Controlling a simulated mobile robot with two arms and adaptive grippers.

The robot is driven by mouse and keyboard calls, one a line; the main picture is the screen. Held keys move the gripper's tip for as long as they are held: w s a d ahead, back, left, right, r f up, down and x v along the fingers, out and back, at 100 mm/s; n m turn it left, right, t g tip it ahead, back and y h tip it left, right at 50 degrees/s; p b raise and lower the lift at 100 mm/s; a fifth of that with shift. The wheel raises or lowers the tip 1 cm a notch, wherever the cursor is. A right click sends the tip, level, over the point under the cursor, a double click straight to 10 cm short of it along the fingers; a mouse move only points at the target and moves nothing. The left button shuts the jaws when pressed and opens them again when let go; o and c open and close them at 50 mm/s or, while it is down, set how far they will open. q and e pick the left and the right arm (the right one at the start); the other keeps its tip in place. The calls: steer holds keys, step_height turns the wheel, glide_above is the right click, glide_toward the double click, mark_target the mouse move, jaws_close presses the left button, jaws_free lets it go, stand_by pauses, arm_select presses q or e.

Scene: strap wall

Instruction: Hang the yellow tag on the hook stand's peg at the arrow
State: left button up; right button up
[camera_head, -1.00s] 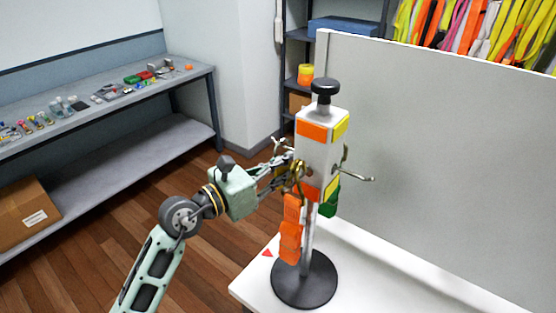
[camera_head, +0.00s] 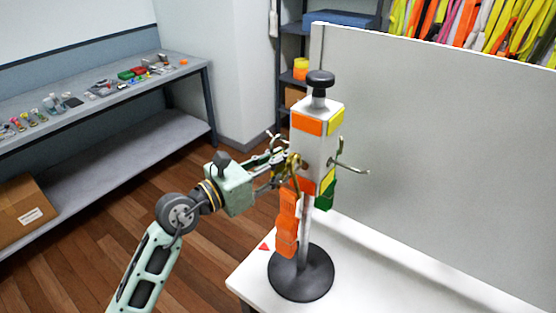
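The hook stand has a grey block (camera_head: 316,148) with a black knob, on a post rising from a round black base (camera_head: 301,277). The block carries orange and yellow patches, and a bare metal peg (camera_head: 349,168) sticks out to the right. Orange tags (camera_head: 287,220) hang down its left side and a green tag (camera_head: 325,196) hangs behind on the right. A red arrow mark (camera_head: 264,247) lies on the table left of the base. My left gripper (camera_head: 288,165) is at the block's left side, by a brass-coloured hook; its finger gap is unclear. I cannot make out a loose yellow tag.
The white table (camera_head: 375,275) holds the stand, with a tall grey panel (camera_head: 430,140) close behind it. A bench (camera_head: 160,95) with small parts stands at the left, and coloured straps (camera_head: 480,25) hang at the back right.

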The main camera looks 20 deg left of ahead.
arm_select(q)
steer(key=shift+s+a, duration=0.1)
steer(key=v, duration=1.1)
steer(key=shift+s+a, duration=0.2)
steer(key=shift+s, duration=0.15)
